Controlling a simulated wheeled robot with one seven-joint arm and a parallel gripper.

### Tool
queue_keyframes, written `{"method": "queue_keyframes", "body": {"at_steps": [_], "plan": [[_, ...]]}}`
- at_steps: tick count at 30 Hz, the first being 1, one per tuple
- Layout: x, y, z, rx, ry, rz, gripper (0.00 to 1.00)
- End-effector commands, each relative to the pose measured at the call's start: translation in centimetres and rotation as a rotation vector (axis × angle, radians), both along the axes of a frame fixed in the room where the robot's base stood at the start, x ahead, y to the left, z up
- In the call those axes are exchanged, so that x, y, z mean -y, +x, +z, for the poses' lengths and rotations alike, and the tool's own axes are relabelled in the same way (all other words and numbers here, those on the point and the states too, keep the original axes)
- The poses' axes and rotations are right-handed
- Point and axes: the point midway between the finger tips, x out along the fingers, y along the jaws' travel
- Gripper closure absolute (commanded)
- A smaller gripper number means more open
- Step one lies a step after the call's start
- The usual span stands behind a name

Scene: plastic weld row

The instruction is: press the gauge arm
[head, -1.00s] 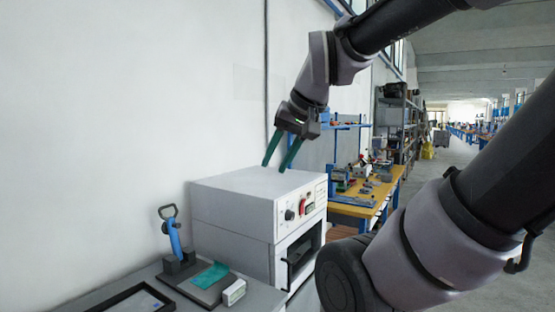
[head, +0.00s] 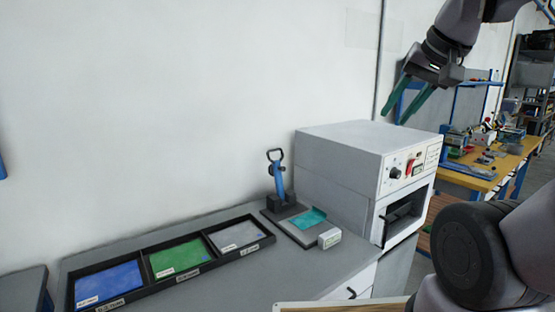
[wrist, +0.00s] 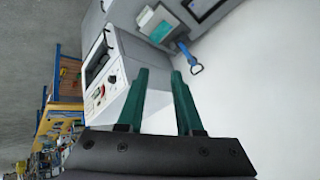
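The gauge (head: 283,195) stands on the grey bench, left of the white oven-like machine. Its blue arm (head: 279,180) stands up from a dark block and ends in a dark loop handle. A teal sheet (head: 309,218) lies on the gauge's flat base, beside a small white labelled block (head: 329,238). My gripper (head: 400,116) is up and to the right, above the machine, apart from the gauge. Its two green fingers are spread with nothing between them. In the wrist view the fingers (wrist: 160,75) are apart, and the blue arm (wrist: 189,58) shows beyond them.
The white machine (head: 340,150) with knobs and an open front stands between my gripper and the gauge. A black tray (head: 181,269) with blue, green and grey sheets lies at the left. A yellow-topped workbench (head: 500,170) stands at the right.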

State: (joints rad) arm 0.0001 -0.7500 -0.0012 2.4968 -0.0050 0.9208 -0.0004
Motion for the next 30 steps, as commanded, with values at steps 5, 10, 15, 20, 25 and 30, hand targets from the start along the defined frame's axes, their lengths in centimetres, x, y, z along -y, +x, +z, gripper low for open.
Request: {"method": "queue_keyframes", "body": {"at_steps": [5, 10, 15, 20, 25, 30], "plan": [[0.0, 0.0, 0.0, 0.0, 0.0, 0.0, 0.65], [0.0, 0.0, 0.0, 0.0, 0.0, 0.0, 0.65], [-0.1, 0.6, 0.3, 0.001, -0.009, 0.008, 1.0], [-0.5, 3.6, 1.7, 0.0, -0.054, 0.05, 1.0], [-1.7, 9.3, 3.7, 0.006, -0.128, 0.133, 1.0], [-3.4, 15.5, 4.7, 0.012, -0.196, 0.225, 1.0]]}}
